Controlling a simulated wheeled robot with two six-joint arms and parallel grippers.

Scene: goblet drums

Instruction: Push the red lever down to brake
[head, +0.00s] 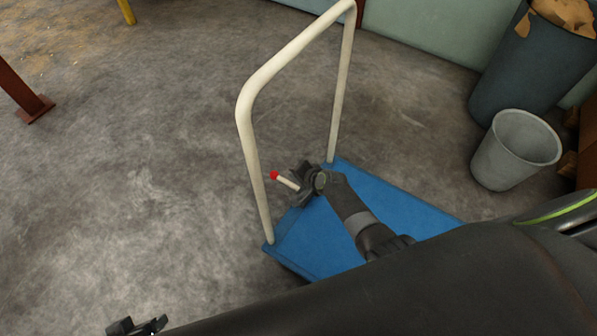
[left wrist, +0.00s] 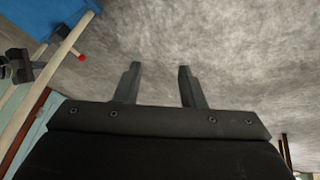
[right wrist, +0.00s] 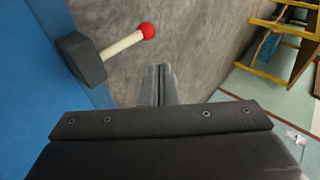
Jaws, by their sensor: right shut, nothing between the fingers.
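The lever is a pale rod with a red ball end (head: 275,175), fixed to a dark block at the handle end of a blue platform cart (head: 400,205). It juts out sideways past the cart's edge. In the right wrist view the red ball (right wrist: 148,31) and rod (right wrist: 122,45) show in full. My right gripper (head: 303,182) is shut and empty beside the lever's base; its fingertips (right wrist: 160,68) appear just below the ball, with no clear contact. My left gripper (head: 137,325) is far off at lower left; its fingers (left wrist: 157,67) are apart and empty.
The cart's white tube handle (head: 244,110) rises around the lever area. A grey bucket (head: 515,150) and a dark bin (head: 530,65) stand at right. A rusty post (head: 20,90) is at left. The concrete floor at left is clear.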

